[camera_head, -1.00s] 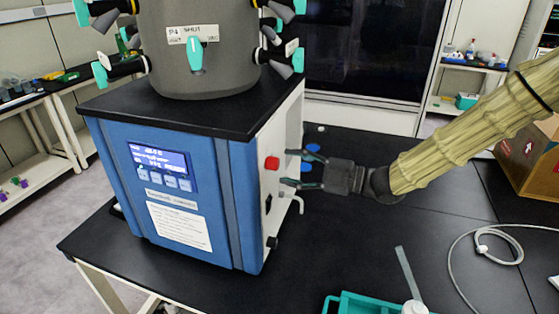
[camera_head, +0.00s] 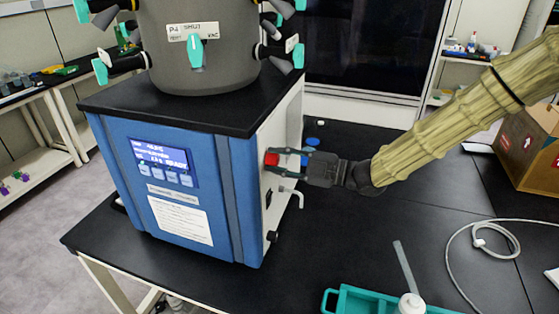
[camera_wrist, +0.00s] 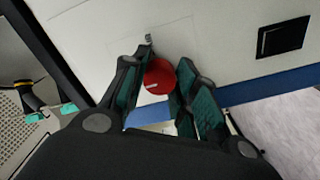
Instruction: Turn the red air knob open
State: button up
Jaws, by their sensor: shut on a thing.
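The red air knob (camera_head: 271,158) sits on the white right side panel of the blue freeze dryer (camera_head: 200,200). In the wrist view the knob (camera_wrist: 159,77) is round with a small pale mark on its face. My gripper (camera_head: 280,158) reaches it from the right. In the wrist view my gripper's green-padded fingers (camera_wrist: 157,85) stand on either side of the knob and are shut on it. The fingers hide part of the knob's edges.
A black switch (camera_wrist: 282,38) is on the panel near the knob. A pale outlet pipe (camera_head: 292,192) juts out below my gripper. Blue caps (camera_head: 313,142) lie on the black table behind. A teal tray (camera_head: 375,299) and a coiled tube (camera_head: 490,240) are at the front right.

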jog(key=shift+m, duration=0.3)
jog(key=m, duration=0.3)
jog(key=shift+m, duration=0.4)
jog(key=m+p, duration=0.1)
jog(key=m, duration=0.3)
jog(key=shift+r, duration=0.1)
jog(key=m+p, duration=0.2)
jog(key=m, duration=0.3)
jog(key=shift+m, duration=0.4)
jog(key=shift+m+p, duration=1.05)
jog(key=shift+m, duration=0.75)
jog(key=o, duration=1)
